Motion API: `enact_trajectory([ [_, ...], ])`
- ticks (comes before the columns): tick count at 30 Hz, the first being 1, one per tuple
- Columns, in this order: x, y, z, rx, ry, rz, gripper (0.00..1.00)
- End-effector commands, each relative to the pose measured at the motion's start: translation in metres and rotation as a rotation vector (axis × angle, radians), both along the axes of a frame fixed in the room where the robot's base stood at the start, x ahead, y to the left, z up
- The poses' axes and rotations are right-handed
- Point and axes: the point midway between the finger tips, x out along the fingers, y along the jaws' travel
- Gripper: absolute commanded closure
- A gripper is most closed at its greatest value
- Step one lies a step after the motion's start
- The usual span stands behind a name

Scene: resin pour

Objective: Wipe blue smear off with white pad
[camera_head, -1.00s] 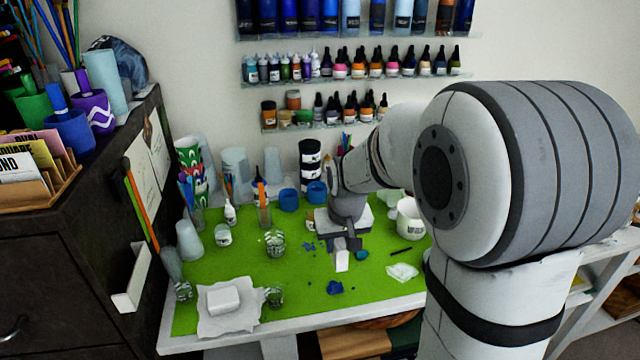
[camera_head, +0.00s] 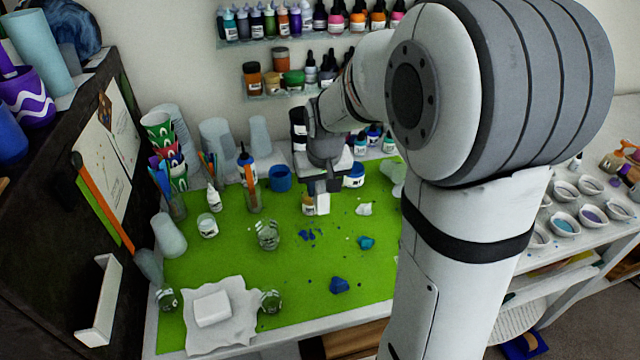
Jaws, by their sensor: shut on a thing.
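My gripper (camera_head: 322,190) is above the back part of the green mat, shut on a small white pad (camera_head: 323,204). The pad hangs below the fingers; whether it touches the mat cannot be told. Blue smear marks (camera_head: 307,235) lie on the mat in front of the pad, apart from it. A larger dark blue patch (camera_head: 340,286) lies nearer the front edge, and a teal blob (camera_head: 366,243) lies to the right.
A white block (camera_head: 212,308) rests on crumpled white paper at front left. A glass jar (camera_head: 268,236) stands left of the smear, and a small labelled jar (camera_head: 308,205) is close beside the pad. Bottles and cups crowd the back. The mat's (camera_head: 220,270) front middle is mostly clear.

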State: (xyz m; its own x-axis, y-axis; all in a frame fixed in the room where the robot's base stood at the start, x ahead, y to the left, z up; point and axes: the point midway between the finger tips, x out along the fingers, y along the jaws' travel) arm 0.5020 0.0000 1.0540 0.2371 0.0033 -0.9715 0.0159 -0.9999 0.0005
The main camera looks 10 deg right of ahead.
Motion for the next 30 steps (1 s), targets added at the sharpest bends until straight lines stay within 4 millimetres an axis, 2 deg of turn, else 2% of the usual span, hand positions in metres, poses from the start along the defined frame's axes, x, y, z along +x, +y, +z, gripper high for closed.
enact_trajectory([
  [8, 0.000, -0.004, -0.010, 0.000, 0.000, -0.009, 1.00],
  [19, 0.000, -0.005, -0.048, 0.000, 0.001, -0.010, 1.00],
  [30, 0.000, -0.005, -0.050, 0.001, 0.000, -0.011, 1.00],
])
